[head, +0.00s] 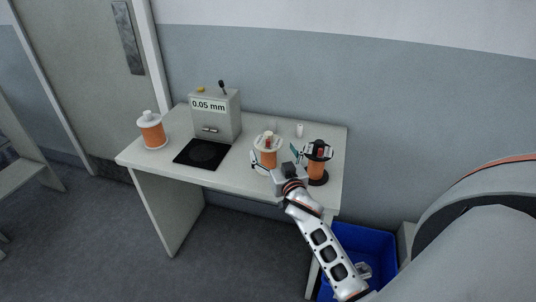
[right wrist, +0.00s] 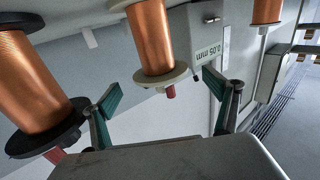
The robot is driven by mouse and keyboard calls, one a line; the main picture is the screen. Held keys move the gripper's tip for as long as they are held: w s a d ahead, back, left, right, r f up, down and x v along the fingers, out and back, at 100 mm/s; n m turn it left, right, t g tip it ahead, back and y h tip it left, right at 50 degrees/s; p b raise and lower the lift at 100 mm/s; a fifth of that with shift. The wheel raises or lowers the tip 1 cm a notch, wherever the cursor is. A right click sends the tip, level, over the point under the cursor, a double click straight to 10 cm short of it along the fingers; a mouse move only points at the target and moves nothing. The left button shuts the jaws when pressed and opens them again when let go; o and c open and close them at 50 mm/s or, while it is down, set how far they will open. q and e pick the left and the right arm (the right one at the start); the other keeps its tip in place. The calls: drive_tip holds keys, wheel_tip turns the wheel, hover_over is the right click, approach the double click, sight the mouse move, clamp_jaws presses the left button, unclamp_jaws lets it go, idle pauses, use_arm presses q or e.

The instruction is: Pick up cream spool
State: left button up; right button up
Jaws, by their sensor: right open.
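The cream spool (head: 268,158), wound with copper wire and fitted with cream flanges, stands upright in the middle right of the table. It also shows in the right wrist view (right wrist: 152,42), with a red tip beyond its flange. My right gripper (head: 274,156) is open at the near side of this spool. In the right wrist view, its teal-padded fingers (right wrist: 163,88) lie to either side of the spool's flange, and I see no grip on it. My left gripper is not in view.
A black-flanged copper spool (head: 316,168) stands close to the right finger. A white-flanged spool (head: 152,136) is at the table's left end. A grey box marked 0.05 mm (head: 216,119), a black pad (head: 202,154) and a small white cylinder (head: 300,130) share the table. A blue bin (head: 372,240) is below right.

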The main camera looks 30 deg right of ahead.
drive_tip(key=x, duration=0.5)
drive_tip(key=shift+w, duration=0.25)
drive_tip(key=shift+r, duration=0.1)
drive_tip(key=c, duration=1.5)
